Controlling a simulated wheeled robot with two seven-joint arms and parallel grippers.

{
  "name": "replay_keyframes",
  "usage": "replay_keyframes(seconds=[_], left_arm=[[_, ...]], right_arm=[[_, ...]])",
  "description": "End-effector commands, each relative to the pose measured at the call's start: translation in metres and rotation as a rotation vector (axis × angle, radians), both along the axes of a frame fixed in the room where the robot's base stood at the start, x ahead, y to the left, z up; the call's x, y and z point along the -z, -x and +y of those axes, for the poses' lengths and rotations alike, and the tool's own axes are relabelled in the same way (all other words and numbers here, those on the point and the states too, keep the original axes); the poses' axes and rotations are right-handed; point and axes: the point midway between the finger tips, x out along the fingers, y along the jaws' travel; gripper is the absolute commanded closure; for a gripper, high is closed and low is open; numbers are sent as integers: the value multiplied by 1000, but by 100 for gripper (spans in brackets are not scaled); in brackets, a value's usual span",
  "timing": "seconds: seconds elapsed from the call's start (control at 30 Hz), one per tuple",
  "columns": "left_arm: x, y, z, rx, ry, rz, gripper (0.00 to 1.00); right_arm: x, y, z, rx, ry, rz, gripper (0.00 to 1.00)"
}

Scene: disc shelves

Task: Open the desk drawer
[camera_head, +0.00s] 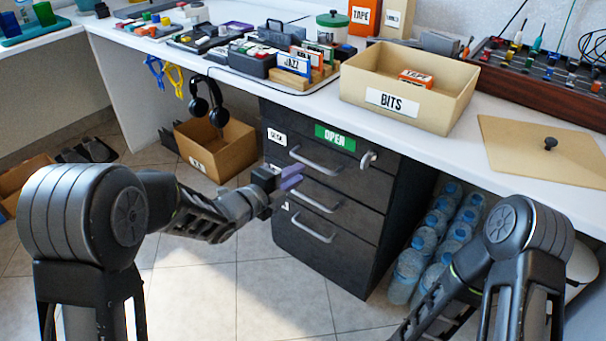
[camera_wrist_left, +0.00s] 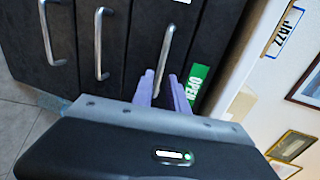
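The dark desk drawer unit (camera_head: 340,222) stands under the white desk with three drawer fronts, all looking shut. The top drawer handle (camera_head: 318,162) is a silver bar below the green OPEN label (camera_head: 335,138); in the left wrist view the handle (camera_wrist_left: 168,50) lies just beyond the fingertips, its near end lined up with the gap. My left gripper (camera_head: 291,178) has purple fingers, parted, in front of the unit just below that handle's left end. In the left wrist view it (camera_wrist_left: 163,88) looks empty; contact is unclear. My right gripper is out of view.
A key or lock piece (camera_head: 368,159) sits at the unit's upper right. Several water bottles (camera_head: 440,232) stand right of the unit. A cardboard box (camera_head: 216,152) is on the floor to its left, under hanging headphones (camera_head: 205,100). The tiled floor before the unit is clear.

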Motion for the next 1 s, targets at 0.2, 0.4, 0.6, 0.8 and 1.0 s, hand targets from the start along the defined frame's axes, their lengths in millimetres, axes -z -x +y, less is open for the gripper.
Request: replay_keyframes(seconds=[0.2, 0.4, 0.6, 0.8, 1.0], left_arm=[[-2, 0, 0, 2, -2, -3, 81], [1, -3, -3, 1, -2, 0, 81], [7, -21, -17, 4, -2, -1, 81], [13, -46, -34, 2, -3, -2, 81], [16, -60, -44, 1, -2, 0, 81]], right_arm=[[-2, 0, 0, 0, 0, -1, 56], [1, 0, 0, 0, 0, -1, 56], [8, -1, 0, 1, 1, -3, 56], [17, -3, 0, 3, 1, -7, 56], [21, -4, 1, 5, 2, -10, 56]])
